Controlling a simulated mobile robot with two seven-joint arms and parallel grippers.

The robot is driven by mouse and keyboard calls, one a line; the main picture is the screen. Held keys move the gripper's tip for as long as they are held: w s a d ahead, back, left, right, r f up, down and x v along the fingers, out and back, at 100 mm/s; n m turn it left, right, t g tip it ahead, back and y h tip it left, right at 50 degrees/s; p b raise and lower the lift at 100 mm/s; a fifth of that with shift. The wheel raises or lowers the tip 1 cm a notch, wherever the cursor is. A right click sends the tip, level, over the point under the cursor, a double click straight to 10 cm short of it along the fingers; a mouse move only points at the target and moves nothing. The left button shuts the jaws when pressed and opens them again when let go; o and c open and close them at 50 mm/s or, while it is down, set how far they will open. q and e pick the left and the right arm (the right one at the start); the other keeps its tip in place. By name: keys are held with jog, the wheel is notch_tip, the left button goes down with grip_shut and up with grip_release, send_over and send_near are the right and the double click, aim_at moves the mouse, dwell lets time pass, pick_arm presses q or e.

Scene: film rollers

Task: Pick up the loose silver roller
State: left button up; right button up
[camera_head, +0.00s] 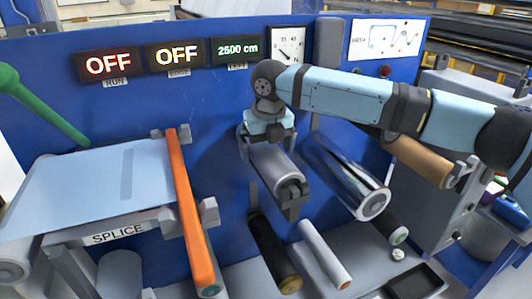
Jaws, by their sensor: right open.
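A silver-grey roller (273,162) sticks out from the blue panel in the middle of the view, with a dark piece at its near end. My right gripper (268,136) is open, pointing down at the far end of this roller; whether it touches the roller I cannot tell. A paler silver-white roller (324,254) lies on the grey shelf below, apart from my gripper. Which of the two is the loose one is not clear from this view. My left gripper is not in view.
A dark roller (271,252) lies beside the pale one. A shiny film roll (346,178) is to the right, near a brown roll (420,160). An orange bar (188,210) crosses the splice table (90,190) at left. A dark tray (414,281) is at lower right.

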jog(key=shift+w+a+f, duration=0.1)
jog(key=shift+w+f, duration=0.05)
jog(key=shift+f, duration=0.65)
jog(key=shift+r, duration=0.1)
jog(key=c, duration=1.4)
jog(key=shift+o, duration=0.2)
